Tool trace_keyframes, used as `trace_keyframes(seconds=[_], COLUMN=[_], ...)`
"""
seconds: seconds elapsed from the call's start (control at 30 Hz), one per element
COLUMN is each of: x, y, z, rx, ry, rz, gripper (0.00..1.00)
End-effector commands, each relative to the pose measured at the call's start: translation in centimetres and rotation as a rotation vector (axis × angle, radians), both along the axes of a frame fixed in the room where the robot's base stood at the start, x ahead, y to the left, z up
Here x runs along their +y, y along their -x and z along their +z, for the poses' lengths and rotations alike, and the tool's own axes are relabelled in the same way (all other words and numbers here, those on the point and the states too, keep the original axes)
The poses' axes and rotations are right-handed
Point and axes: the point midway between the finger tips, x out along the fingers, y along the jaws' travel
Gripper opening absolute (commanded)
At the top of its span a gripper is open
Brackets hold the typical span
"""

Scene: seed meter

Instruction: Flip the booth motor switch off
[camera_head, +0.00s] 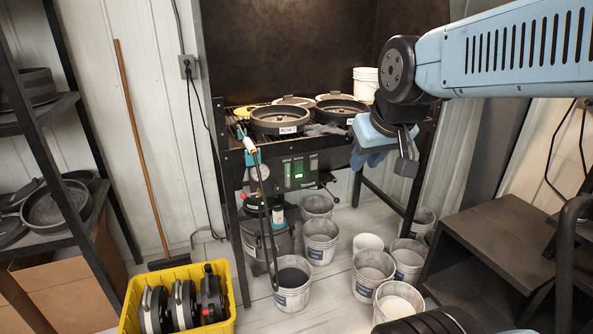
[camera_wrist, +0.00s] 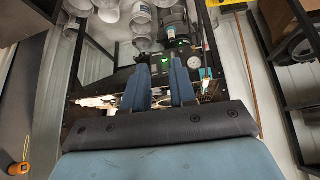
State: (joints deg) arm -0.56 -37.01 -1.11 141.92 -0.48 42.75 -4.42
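The booth (camera_head: 225,185) is a dark frame with a grated top. Its front control panel (camera_head: 297,172) carries a small green-lit element and a few slots or switches; labels are too small to read. Which part is the motor switch I cannot tell. In the wrist view the panel's green light (camera_wrist: 154,68) shows between and beyond my fingers. My gripper (camera_head: 368,158) is in front of the booth's right part, to the right of the panel and apart from it. In the wrist view its two blue fingers (camera_wrist: 160,66) stand apart with nothing between them.
Round sieves (camera_head: 280,119) and a white bucket (camera_head: 365,83) stand on the booth top. A gauge and hose hang left of the panel. Several buckets (camera_head: 320,240) stand below. A yellow crate (camera_head: 135,300) is at front left, a dark step unit (camera_head: 500,240) at right.

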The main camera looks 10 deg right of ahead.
Motion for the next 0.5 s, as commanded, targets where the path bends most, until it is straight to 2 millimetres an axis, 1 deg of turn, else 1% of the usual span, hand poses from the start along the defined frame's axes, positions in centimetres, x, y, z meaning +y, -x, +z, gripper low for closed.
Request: trace_keyframes(seconds=[0.03,0.2,0.27,0.5], x=[-0.1,-0.6,-0.8,-1.5], y=[-1.4,-5.9,-7.4,-13.5], z=[-0.2,-0.4,-0.6,-1.6], rx=[-0.012,-0.078,-0.1,-0.19], ry=[0.009,0.051,0.065,0.138], rz=[0.013,0.066,0.083,0.152], gripper=[0.21,0.05,0.0,0.0])
